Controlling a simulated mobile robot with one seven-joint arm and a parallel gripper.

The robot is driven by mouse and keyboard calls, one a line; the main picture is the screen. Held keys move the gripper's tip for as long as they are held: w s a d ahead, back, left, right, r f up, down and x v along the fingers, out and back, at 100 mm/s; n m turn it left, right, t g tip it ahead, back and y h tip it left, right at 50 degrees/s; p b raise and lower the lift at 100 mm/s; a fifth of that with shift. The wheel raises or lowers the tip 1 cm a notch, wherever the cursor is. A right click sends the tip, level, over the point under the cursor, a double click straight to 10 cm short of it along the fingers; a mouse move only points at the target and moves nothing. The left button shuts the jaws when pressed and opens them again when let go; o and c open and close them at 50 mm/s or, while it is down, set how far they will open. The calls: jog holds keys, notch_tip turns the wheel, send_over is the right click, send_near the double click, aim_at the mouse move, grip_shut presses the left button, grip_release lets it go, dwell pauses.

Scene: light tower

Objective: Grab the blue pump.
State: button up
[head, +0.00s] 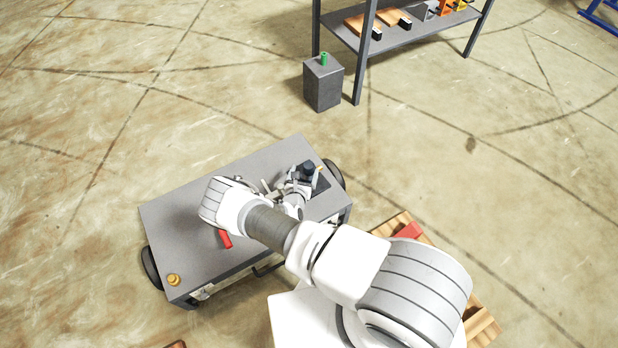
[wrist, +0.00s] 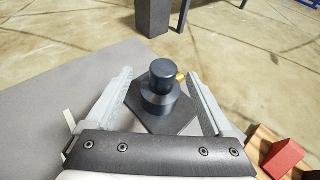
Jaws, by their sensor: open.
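The pump (wrist: 161,88) is a dark blue-grey stepped cylinder with a rounded top, standing upright on a dark square plate (wrist: 178,121). In the head view the pump (head: 308,168) is at the right end of the grey cart top, partly hidden by my gripper. My gripper (wrist: 158,73) is open, with one finger on each side of the pump. Gaps show between the fingers and the pump, and nothing is held. In the head view my gripper (head: 304,178) is low over the cart's right end.
The grey cart (head: 180,220) carries a red handle-like piece (head: 225,239) and a brass knob (head: 173,280). A small brass piece (wrist: 181,77) is behind the pump. A wooden pallet (head: 482,326) with a red block (head: 407,232) is at right. A grey canister (head: 323,88) stands behind.

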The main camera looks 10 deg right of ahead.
aim_at(308, 166)
jog(key=b+x, duration=0.1)
jog(key=x, duration=0.1)
jog(key=b+x, duration=0.1)
jog(key=x, duration=0.1)
jog(key=shift+d+f+b, duration=0.3)
jog(key=shift+f+b, duration=0.1)
jog(key=shift+f, duration=0.05)
jog(key=shift+w+d, duration=0.15)
jog(key=shift+w, duration=0.2)
grip_shut()
jog(key=shift+w+r, duration=0.1)
jog(key=shift+r, duration=0.1)
